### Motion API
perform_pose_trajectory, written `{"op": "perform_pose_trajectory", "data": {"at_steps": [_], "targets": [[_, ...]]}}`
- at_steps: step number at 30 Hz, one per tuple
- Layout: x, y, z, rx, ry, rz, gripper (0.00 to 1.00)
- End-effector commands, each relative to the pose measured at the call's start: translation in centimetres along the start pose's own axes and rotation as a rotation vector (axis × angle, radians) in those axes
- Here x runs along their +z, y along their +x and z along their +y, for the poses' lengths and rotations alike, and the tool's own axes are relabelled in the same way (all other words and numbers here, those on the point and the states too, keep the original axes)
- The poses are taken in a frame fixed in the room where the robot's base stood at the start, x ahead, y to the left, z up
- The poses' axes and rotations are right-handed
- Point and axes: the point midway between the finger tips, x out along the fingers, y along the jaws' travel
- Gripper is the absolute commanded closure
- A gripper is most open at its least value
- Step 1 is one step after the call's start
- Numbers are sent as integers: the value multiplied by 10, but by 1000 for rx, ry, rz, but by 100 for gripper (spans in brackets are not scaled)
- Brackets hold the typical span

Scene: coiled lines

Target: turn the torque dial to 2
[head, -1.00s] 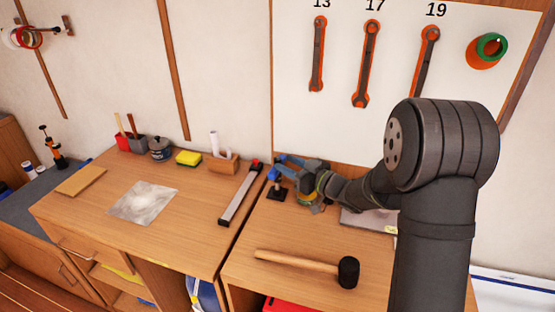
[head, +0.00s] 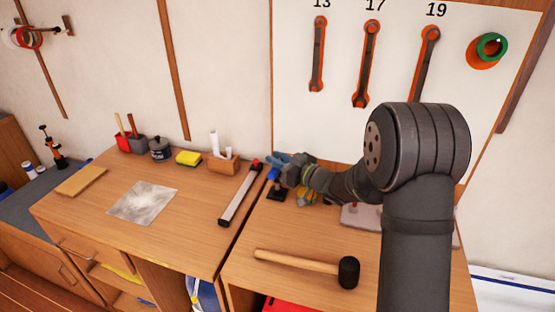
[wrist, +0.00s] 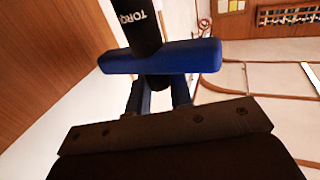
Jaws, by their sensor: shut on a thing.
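The torque dial shows in the wrist view as a blue crossbar handle (wrist: 160,57) on a black cylinder (wrist: 138,24) with white lettering that begins "TORQ". In the head view, a small blue part (head: 273,174) shows above a black base (head: 276,192) at the back of the right bench; I take it to be the same device. My gripper (wrist: 160,88) is shut on the dial's handle, its fingers reaching up to the blue bar. In the head view my gripper (head: 281,159) is small and partly merged with the device. No scale or number on the dial is readable.
A mallet (head: 305,264) lies in front on the right bench. A grey-topped block (head: 362,216) and a yellow item (head: 305,197) lie near my arm. A long dark-ended bar (head: 240,193) lies to the left. Wrenches (head: 366,64) hang on the board behind.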

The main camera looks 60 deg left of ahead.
Motion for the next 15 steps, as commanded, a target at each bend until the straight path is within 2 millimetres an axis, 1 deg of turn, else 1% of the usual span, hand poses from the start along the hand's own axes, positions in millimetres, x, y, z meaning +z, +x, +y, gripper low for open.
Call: {"op": "perform_pose_trajectory", "data": {"at_steps": [4,9,11,15], "targets": [[-1,1,-1,41,0,3,100],[-1,1,-1,138,0,3,100],[-1,1,-1,142,-1,3,100],[-2,1,-1,223,0,4,100]]}}
